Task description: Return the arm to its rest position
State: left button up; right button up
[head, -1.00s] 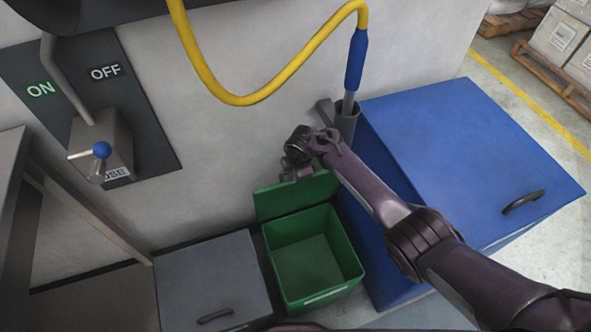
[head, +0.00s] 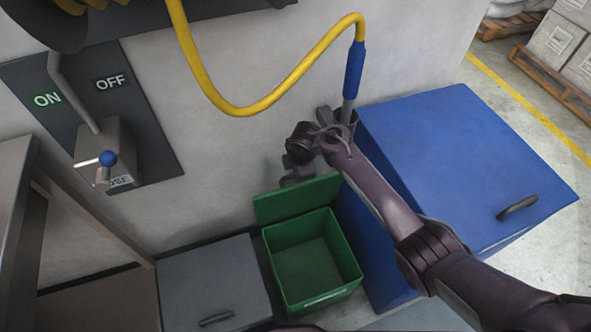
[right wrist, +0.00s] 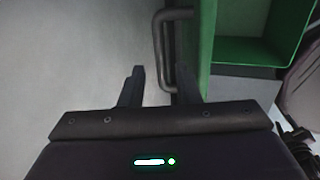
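My right arm (head: 385,205) comes in from the right, over the blue chest and the green bin. Its gripper (head: 298,180) is above and behind the bin's raised lid, near the wall; its fingertips are hard to make out there. In the right wrist view the two fingers (right wrist: 160,85) stand apart, with no object held between them. A dark bar handle (right wrist: 160,45) beside the green lid (right wrist: 206,50) shows just ahead of the right finger; I cannot tell whether they touch. My left gripper is not in view.
The open, empty green bin (head: 313,262) stands between a grey lidded box (head: 213,280) and the blue chest (head: 465,160). A yellow hose (head: 240,109) hangs to a blue-handled wand (head: 354,70) in a holder.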

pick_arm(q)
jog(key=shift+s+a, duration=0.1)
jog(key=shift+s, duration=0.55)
pick_arm(e)
jog(key=shift+v, duration=1.05)
